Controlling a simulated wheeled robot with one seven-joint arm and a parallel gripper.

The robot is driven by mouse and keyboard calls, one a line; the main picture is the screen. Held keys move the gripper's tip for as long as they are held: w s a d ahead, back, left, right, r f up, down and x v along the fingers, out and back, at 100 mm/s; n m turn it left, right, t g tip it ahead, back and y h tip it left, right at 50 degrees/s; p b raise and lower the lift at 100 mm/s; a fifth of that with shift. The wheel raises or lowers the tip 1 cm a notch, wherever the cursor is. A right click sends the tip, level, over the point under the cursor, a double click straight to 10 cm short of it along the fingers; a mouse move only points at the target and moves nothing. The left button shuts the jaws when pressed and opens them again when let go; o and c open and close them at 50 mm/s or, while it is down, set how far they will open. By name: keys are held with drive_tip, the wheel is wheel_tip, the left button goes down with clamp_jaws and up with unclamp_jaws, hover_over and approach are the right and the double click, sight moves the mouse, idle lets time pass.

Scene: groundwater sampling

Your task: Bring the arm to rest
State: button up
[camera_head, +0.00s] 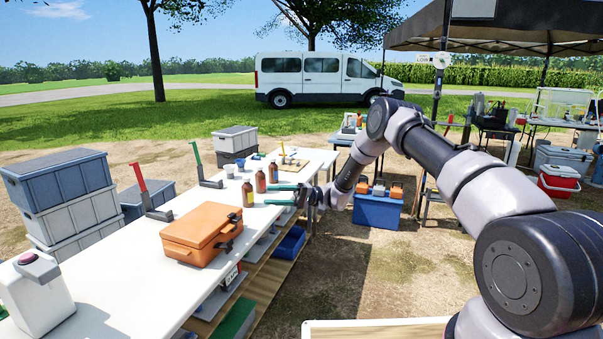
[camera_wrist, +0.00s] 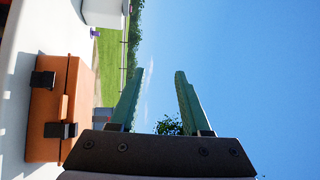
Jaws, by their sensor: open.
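My arm reaches from the right side of the head view, bent at the elbow, toward the white table (camera_head: 118,262). My gripper (camera_head: 268,195) is at the table's right edge, beside the amber bottles. In the wrist view its two green fingers (camera_wrist: 155,92) stand apart with nothing between them, only sky and a bit of tree. The wrist view is turned on its side.
An orange case (camera_head: 197,232) lies shut on the table near my gripper; it also shows in the wrist view (camera_wrist: 75,88). Amber bottles (camera_head: 247,193) stand close by. A red-handled tool (camera_head: 141,180) stands at the left edge. A blue cooler (camera_head: 378,211) is on the ground behind my forearm.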

drive_tip(key=s+d+r+m+t+h, duration=0.15)
drive_tip(key=s+d+r+h, duration=0.4)
drive_tip(key=r, duration=0.55)
drive_tip(key=s+d+r+t+h, duration=0.2)
drive_tip(key=s+d+r+h, duration=0.4)
drive_tip(key=r, duration=0.5)
drive_tip(key=s+d+r+m+t+h, duration=0.2)
drive_tip(key=s+d+r+m+t, duration=0.2)
drive_tip(key=s+d, duration=0.6)
drive_tip(key=s+d+r+m+t+h, duration=0.3)
drive_tip(key=s+d+t, duration=0.4)
drive_tip(key=s+d, duration=0.3)
wheel_tip(320, 180, up, 2)
drive_tip(key=shift+d+m, duration=0.45)
drive_tip(key=shift+d, duration=0.5)
